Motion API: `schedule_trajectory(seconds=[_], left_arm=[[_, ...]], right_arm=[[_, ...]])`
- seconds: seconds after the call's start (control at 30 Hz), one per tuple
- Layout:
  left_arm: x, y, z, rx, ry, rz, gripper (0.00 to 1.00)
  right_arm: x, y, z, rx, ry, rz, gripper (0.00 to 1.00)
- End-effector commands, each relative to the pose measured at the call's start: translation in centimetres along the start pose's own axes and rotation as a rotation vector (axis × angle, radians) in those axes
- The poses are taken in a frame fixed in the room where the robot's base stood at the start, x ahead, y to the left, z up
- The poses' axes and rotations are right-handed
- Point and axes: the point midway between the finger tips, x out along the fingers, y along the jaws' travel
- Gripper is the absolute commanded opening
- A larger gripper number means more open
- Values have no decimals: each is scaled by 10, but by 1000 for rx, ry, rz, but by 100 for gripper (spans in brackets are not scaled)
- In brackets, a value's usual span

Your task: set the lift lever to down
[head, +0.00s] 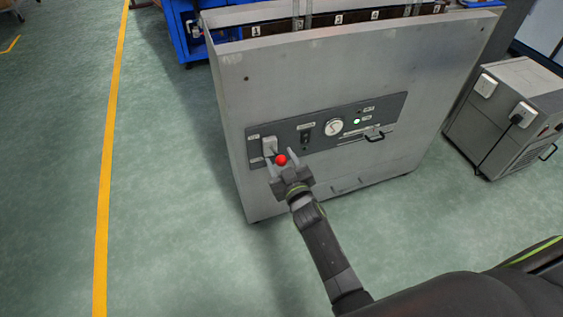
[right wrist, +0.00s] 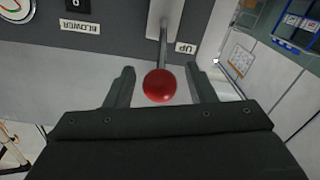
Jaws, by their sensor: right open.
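The lift lever has a red ball knob (head: 282,159) and stands out from a pale plate (head: 269,146) at the left end of the dark control panel. In the right wrist view the red knob (right wrist: 160,85) sits between my fingers, with its thin grey shaft (right wrist: 163,45) running to the plate. An "UP" label (right wrist: 186,48) is beside the shaft. My right gripper (head: 279,155) is open, one finger on each side of the lever, with no clear grip on it. I cannot tell the lever's exact setting. My left gripper is not in view.
The panel (head: 325,129) also bears a switch (head: 306,131), a round gauge (head: 334,127) and a handle (head: 375,136) on the grey machine. A grey cabinet (head: 500,120) stands at the right. Open green floor lies left, with a yellow line (head: 108,160).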

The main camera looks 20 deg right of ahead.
Motion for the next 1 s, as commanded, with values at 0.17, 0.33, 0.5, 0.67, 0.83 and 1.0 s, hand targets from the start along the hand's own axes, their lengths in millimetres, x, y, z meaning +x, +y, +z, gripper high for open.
schedule_trajectory(seconds=[0.17, 0.33, 0.5, 0.67, 0.83, 1.0], left_arm=[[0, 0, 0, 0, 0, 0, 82], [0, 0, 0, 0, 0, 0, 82], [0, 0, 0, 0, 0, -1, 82], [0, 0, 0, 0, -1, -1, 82], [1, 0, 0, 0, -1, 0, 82], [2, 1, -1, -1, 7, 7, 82]], right_arm=[[0, 0, 0, 0, 0, 0, 49], [0, 0, 0, 0, 0, 0, 26], [0, 0, 0, 0, 0, 0, 4], [0, 0, 0, 0, 0, 0, 0], [0, 0, 0, 0, 1, 0, 0], [-1, -1, 2, 0, 7, 2, 0]])
